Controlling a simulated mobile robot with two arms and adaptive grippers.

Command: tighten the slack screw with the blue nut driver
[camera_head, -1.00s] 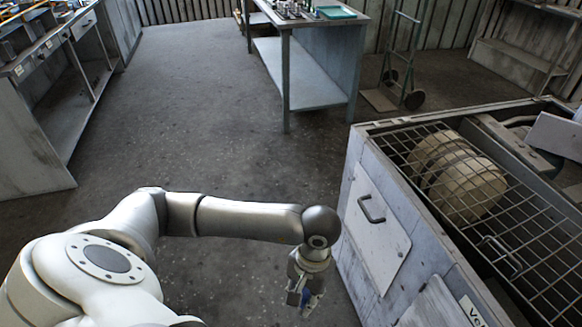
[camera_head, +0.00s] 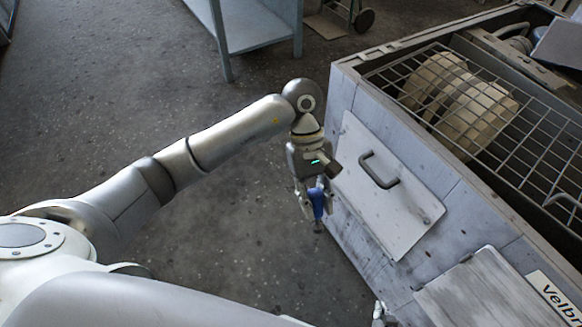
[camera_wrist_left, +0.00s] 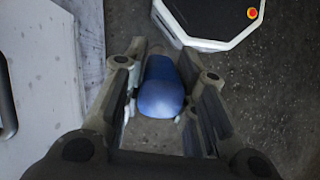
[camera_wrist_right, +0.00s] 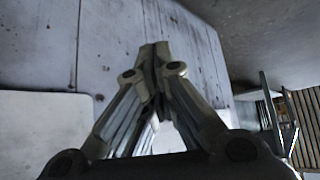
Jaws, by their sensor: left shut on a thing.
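My left gripper (camera_head: 316,205) is shut on the blue nut driver (camera_head: 318,200), beside the left wall of the housing. The driver points down in the head view, and its rounded blue handle (camera_wrist_left: 161,98) shows between the fingers in the left wrist view. My right gripper (camera_wrist_right: 155,52) has its fingertips together with nothing visible between them, in front of a grey panel wall. Only a small part of it (camera_head: 381,314) shows at the bottom of the head view. I cannot make out the slack screw in any view.
The grey blower housing (camera_head: 345,100) fills the right, with a handled panel (camera_head: 392,190), a lower cover plate (camera_head: 480,290) and a wire grille (camera_head: 545,125) over a cream ribbed drum (camera_head: 465,105). A workbench (camera_head: 258,28) stands behind. The floor on the left is clear.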

